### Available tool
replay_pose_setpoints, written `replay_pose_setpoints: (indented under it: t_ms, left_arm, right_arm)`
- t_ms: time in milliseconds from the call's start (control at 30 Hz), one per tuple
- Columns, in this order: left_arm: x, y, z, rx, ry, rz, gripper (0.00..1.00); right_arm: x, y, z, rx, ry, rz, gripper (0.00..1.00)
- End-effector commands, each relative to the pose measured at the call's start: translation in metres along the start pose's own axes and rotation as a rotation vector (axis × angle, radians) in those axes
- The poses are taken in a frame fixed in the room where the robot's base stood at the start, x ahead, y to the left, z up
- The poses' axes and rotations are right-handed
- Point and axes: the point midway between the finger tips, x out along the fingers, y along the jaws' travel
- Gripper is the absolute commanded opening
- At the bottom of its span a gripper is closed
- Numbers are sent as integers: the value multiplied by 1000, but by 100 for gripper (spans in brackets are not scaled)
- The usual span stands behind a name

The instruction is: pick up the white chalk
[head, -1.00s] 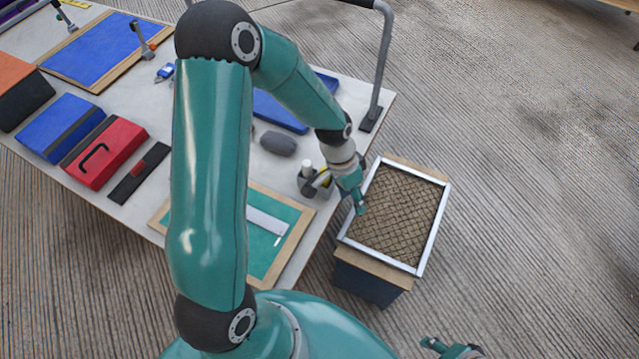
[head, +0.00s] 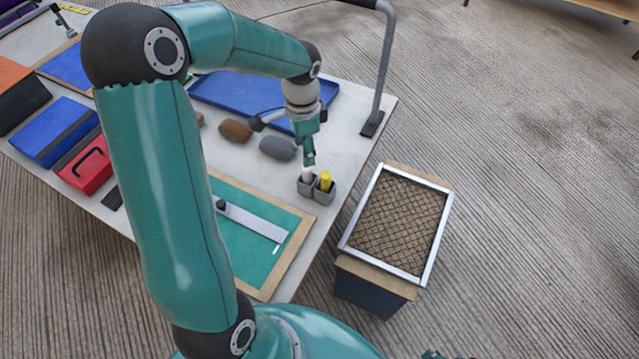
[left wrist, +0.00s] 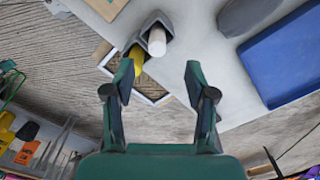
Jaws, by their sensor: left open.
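The white chalk (head: 307,174) is a thick white stick standing in a grey two-cup holder (head: 306,189), beside a yellow stick (head: 325,181) in the other cup. In the left wrist view the chalk's round white end (left wrist: 157,42) shows ahead of the fingertips, between their lines. My left gripper (head: 309,160) points down just above the chalk in the head view. In the left wrist view its fingers (left wrist: 158,78) are spread with nothing between them. A small part of my right gripper (head: 436,355) shows at the bottom edge, mostly cut off.
A grey stone (head: 278,147) and a blue tray (head: 215,92) lie behind the holder. A green board (head: 251,262) with a ruler and a small white stick lies in front. A grey post (head: 383,70) stands at the table's right corner. A mesh-topped box (head: 398,220) stands beyond the table edge.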

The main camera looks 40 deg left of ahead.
Motion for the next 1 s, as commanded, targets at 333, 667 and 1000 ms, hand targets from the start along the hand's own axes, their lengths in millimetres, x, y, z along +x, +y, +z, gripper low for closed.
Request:
replay_pose_setpoints:
  t_ms: [333, 667, 1000]
  left_arm:
    - [33, 1, -1, 1, -1, 2, 56]
    - [75, 2, -5, 1, -3, 3, 56]
    - [83, 2, -6, 1, 1, 0, 54]
  right_arm:
    - [-2, -1, 0, 0, 0, 0, 49]
    - [-10, -3, 0, 0, 0, 0, 49]
    - [-10, -3, 0, 0, 0, 0, 49]
